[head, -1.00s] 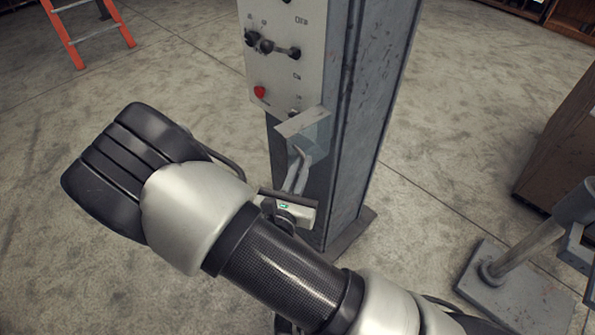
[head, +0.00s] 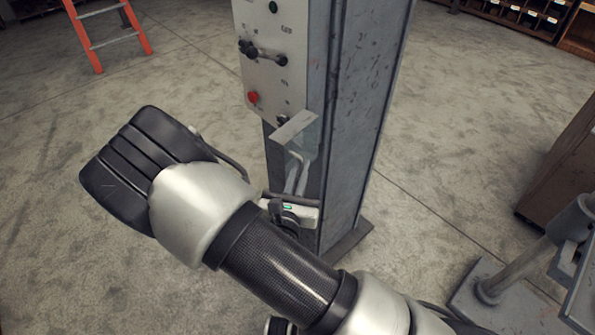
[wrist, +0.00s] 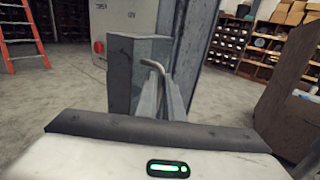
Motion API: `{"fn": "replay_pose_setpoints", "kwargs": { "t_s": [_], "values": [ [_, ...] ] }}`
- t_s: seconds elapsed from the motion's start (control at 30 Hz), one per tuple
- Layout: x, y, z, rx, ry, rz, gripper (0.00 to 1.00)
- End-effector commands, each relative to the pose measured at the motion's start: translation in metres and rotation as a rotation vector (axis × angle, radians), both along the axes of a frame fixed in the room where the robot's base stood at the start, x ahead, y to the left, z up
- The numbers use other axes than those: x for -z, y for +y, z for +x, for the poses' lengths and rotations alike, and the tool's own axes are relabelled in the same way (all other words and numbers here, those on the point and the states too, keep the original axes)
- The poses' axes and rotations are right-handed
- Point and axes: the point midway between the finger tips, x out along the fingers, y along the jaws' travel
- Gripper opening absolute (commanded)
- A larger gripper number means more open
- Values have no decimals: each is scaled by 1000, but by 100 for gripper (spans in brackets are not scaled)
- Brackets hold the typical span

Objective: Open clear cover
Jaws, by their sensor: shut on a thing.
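The clear cover (head: 297,129) is a see-through box-like piece low on the front of the grey control post, below the red button. Its pale upper face looks tilted. In the wrist view the cover (wrist: 150,48) shows as a bluish translucent pane beside the post. My gripper (head: 299,158) reaches up to it from below, its narrow fingers closed at the cover's edge. In the wrist view my gripper (wrist: 152,68) has its fingers together on that edge. The exact contact and the cover's hinge are hard to make out.
The control panel (head: 262,55) carries dark knobs and a red button (head: 252,97) just above the cover. An orange ladder (head: 110,35) stands at the back left. A metal stand (head: 500,290) and a brown cabinet (head: 560,150) are at the right. Open concrete floor lies left of the post.

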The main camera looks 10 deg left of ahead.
Motion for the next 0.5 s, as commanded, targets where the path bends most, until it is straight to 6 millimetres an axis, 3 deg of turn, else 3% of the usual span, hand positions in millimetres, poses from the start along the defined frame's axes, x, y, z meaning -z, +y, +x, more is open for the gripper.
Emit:
{"fn": "replay_pose_setpoints", "kwargs": {
  "t_s": [0.43,0.5],
  "values": [
    [-6,0,4,4,-16,4,0],
    [-6,-1,4,4,-15,4,18]
  ]
}}
